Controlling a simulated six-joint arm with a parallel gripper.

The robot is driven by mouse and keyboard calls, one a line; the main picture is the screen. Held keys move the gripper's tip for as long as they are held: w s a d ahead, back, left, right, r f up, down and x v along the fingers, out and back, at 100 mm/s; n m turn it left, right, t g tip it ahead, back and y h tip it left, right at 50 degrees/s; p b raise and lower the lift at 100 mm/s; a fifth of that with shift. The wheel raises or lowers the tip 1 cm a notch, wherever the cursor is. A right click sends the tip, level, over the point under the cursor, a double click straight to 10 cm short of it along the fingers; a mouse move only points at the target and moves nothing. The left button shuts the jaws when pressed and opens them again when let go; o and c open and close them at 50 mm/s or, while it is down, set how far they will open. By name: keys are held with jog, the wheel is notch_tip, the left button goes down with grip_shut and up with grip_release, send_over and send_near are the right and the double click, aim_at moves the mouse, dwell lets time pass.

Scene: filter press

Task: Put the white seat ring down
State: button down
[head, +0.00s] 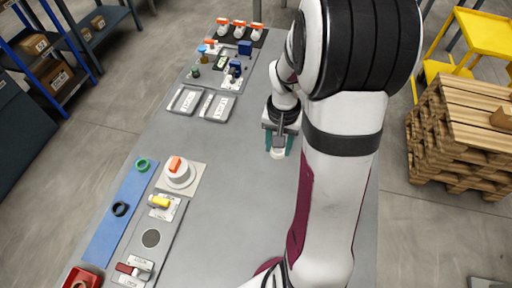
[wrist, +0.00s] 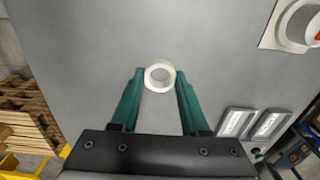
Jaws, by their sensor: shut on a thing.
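The white seat ring (wrist: 160,64) is between the fingertips of my gripper (wrist: 160,80) in the wrist view, its round hole facing the camera. In the head view the ring (head: 277,155) shows as a small pale piece below the teal fingers of my gripper (head: 279,142). My gripper is shut on the ring, one finger on each side. Both are over the bare middle of the grey table (head: 235,185). I cannot tell whether the ring touches the table or is a little above it.
At the left, a blue strip (head: 103,236) carries a green ring (head: 142,165) and a black ring (head: 120,209). Beside it stands a white round part with an orange top (head: 177,171). Two grey trays (head: 215,106) lie farther back. Table around the gripper is clear.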

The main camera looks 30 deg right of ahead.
jog(key=n, duration=0.5)
send_over(151, 239)
jog(key=f, duration=0.5)
jog(key=shift+d, duration=0.2)
notch_tip(151, 239, down, 4)
jog(key=shift+a+f, duration=0.1)
jog(key=shift+a, duration=0.05)
jog(key=shift+f, duration=0.1)
jog(key=shift+c, duration=2)
grip_release()
